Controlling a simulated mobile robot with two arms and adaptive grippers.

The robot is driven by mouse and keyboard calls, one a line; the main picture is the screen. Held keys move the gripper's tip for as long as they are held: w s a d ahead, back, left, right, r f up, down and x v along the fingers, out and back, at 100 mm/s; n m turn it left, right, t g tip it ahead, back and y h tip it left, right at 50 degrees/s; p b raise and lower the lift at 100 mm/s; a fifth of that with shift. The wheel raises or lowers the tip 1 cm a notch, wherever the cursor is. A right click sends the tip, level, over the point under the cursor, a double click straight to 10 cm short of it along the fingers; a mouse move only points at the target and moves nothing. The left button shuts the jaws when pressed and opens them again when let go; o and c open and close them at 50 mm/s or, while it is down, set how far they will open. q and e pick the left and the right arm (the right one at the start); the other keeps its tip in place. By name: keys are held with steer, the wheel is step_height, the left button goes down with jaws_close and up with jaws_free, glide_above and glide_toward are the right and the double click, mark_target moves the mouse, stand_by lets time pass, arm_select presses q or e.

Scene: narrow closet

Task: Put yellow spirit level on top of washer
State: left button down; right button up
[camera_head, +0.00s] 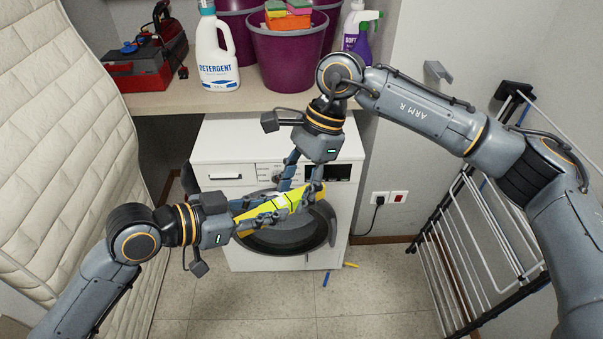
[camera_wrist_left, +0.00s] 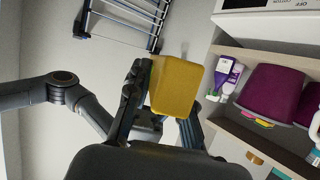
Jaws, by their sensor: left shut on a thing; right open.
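The yellow spirit level (camera_head: 282,203) is held slanted in the air in front of the washer's door in the head view. My left gripper (camera_head: 272,216) is shut on it, with fingers covering part of it. In the left wrist view the yellow level (camera_wrist_left: 178,86) rises between the fingers of my left gripper (camera_wrist_left: 160,112). My right gripper (camera_head: 302,186) is open, pointing down with its fingers around or beside the level's right part; contact is unclear. The white washer (camera_head: 218,142) stands under the shelf, its front part of the top bare and its round door partly hidden.
Above the washer, a shelf (camera_head: 180,101) holds a detergent bottle (camera_head: 217,60), purple buckets (camera_head: 285,55), a spray bottle (camera_head: 358,30) and a red toolbox (camera_head: 140,70). A drying rack (camera_head: 470,235) stands right, a mattress-like quilted panel (camera_head: 60,150) left. Small coloured sticks lie on the floor.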

steer(key=shift+f, duration=0.1)
jaws_close()
arm_select(q)
steer(key=c, duration=1.1)
jaws_free()
